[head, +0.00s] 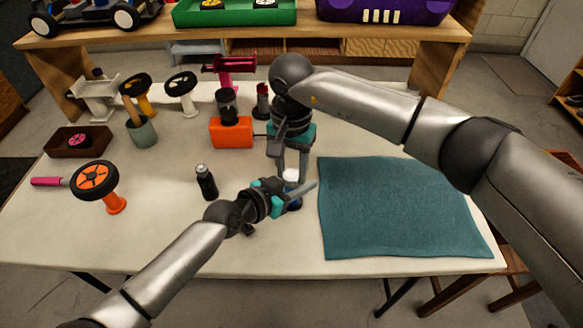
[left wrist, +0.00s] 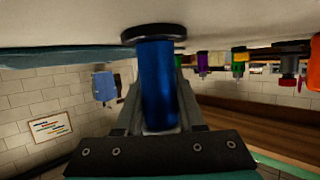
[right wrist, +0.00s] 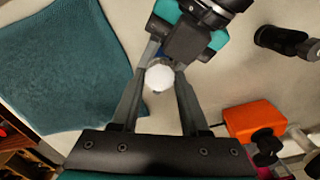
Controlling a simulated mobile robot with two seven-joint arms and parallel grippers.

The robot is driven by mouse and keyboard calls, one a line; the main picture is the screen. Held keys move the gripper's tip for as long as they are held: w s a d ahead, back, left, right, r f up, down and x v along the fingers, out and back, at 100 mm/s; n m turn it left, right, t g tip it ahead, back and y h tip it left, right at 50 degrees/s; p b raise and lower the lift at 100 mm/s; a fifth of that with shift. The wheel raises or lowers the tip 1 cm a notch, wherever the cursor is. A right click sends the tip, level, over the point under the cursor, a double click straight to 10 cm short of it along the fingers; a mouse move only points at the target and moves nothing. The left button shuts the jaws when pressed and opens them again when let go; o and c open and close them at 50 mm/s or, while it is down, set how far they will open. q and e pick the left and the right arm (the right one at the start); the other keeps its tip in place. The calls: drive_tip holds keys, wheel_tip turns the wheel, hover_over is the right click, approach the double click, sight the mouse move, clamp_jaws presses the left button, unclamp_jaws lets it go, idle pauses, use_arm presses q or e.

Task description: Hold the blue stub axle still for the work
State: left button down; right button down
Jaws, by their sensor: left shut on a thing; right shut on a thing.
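The blue stub axle (head: 294,204) stands on the table left of the teal mat, mostly hidden by my grippers. In the left wrist view it is a blue cylinder (left wrist: 158,85) with a dark round base (left wrist: 153,33) at the table surface. My left gripper (head: 293,191) is shut around it from the side. My right gripper (head: 291,172) comes down from above, shut on a white round piece (right wrist: 159,77) at the top of the axle. Whether the white piece touches the axle or is part of it I cannot tell.
A teal mat (head: 400,208) lies right. A shelf with a green tray (head: 235,14) and purple bin (head: 385,12) runs along the back.

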sight(292, 174)
drive_tip(key=m, duration=1.3)
drive_tip(key=shift+m, duration=2.2)
drive_tip(key=shift+c, duration=1.9)
unclamp_jaws()
drive_tip(key=shift+s+a, duration=0.1)
drive_tip(key=shift+r, duration=4.1)
